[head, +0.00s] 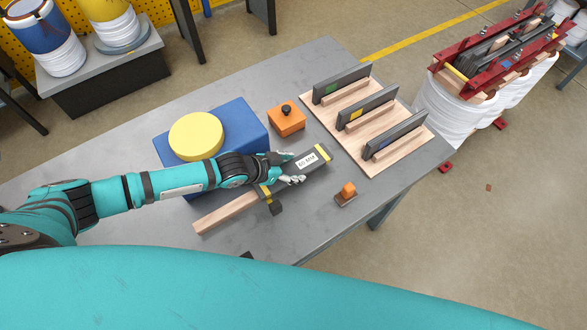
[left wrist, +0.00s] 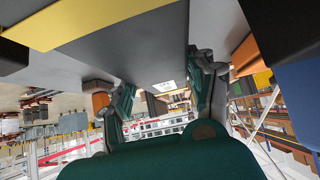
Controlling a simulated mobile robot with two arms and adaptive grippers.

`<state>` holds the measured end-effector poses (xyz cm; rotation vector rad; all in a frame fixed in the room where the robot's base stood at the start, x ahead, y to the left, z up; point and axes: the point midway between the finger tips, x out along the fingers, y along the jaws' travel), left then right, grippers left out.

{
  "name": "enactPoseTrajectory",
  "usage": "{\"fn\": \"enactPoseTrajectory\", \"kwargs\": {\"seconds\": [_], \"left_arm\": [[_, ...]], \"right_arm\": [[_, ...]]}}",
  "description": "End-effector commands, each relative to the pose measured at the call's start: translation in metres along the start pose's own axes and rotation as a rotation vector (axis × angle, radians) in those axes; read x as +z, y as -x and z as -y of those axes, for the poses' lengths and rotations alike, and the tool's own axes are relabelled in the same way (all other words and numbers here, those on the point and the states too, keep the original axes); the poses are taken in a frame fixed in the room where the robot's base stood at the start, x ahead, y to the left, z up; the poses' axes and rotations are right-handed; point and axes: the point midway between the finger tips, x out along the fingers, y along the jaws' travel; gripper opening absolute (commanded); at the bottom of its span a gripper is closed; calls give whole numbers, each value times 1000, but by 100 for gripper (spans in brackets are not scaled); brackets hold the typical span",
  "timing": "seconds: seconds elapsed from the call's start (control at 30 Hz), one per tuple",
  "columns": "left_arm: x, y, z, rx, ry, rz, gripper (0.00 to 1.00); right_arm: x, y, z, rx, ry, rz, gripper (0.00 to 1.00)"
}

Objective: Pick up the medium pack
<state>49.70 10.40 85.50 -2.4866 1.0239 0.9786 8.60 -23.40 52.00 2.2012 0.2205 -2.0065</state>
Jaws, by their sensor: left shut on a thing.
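A long grey bar-shaped pack with a white label reading 60 MM (head: 317,164) is at the middle of the table. My left gripper (head: 291,173) is shut on it near the labelled end. In the left wrist view the grey pack (left wrist: 135,55) lies between the two fingers (left wrist: 165,95). Three dark grey packs stand on edge on a wooden board: one with a green label (head: 345,82), one with a yellow label (head: 368,106) and one with a blue label (head: 395,134). Which one is medium cannot be told. My right gripper is not in view.
The grey table (head: 155,218) holds a blue block (head: 240,121) with a yellow disc (head: 196,136), an orange block with a black knob (head: 286,119), a small orange piece (head: 346,193) and a wooden bar (head: 226,213). A red-framed rack (head: 520,72) stands at right.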

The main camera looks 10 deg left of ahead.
Motion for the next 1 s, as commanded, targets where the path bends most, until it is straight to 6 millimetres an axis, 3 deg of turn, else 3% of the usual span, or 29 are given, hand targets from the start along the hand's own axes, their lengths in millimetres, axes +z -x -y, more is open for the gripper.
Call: {"fn": "enactPoseTrajectory", "kwargs": {"seconds": [0.03, 0.2, 0.57, 0.9, 1.0], "left_arm": [[0, 0, 0, 0, 0, 0, 19], [0, 0, 0, 0, 0, 0, 0], [-5, 2, 1, 0, -1, -5, 0], [-27, 23, 1, -1, -3, -8, 0], [-19, 31, -15, 6, 0, -2, 0]], "right_arm": [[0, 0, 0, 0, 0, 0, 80], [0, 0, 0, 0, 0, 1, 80], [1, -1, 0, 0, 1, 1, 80], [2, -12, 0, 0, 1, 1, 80], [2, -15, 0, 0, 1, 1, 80]]}}
